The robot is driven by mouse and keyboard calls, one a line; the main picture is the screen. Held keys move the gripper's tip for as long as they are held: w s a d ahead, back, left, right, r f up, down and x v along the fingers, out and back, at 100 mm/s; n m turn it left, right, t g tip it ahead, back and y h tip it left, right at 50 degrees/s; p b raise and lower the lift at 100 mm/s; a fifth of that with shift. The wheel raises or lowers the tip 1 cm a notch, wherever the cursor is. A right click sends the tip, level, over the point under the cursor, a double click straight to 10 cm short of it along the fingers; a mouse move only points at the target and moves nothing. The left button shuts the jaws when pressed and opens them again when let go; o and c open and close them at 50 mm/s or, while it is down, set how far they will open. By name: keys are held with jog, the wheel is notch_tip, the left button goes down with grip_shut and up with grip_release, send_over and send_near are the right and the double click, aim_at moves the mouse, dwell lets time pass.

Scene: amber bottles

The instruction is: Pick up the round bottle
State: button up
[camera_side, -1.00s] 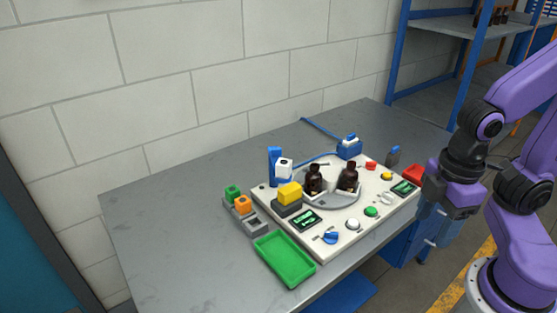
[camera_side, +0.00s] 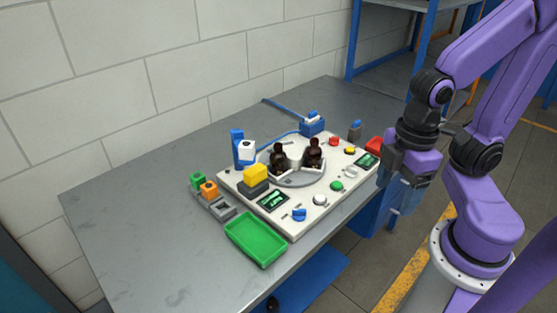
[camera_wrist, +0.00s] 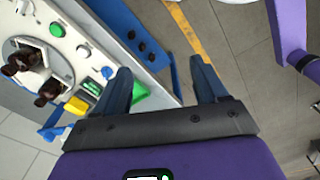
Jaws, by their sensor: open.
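Two dark amber bottles stand upright on a round grey plate (camera_side: 303,181) in the white panel: a left bottle (camera_side: 278,160) and a right bottle (camera_side: 314,154). I cannot tell which is the round one. Both bottles show at the left of the wrist view, one higher up (camera_wrist: 20,64) and one below it (camera_wrist: 48,92). My gripper (camera_side: 398,208) is open and empty, off to the right of the panel and beyond the table's edge, well apart from both bottles. In the wrist view its fingers (camera_wrist: 163,84) are spread with nothing between them.
The white panel (camera_side: 322,206) carries buttons, knobs and small screens. A yellow block (camera_side: 256,174), a blue stand (camera_side: 237,146) and a blue device (camera_side: 312,123) surround the plate. A green tray (camera_side: 256,240) lies at the front. The table (camera_side: 135,210) is bare at left.

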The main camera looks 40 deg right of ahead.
jog(key=w+a+r, duration=0.2)
jog(key=w+a, duration=0.2)
jog(key=w, duration=0.5)
jog(key=n, duration=0.1)
send_over(278, 145)
notch_tip(278, 145, down, 17)
jog(key=shift+f, duration=0.15)
jog(key=shift+w, duration=0.1)
jog(key=c, duration=0.9)
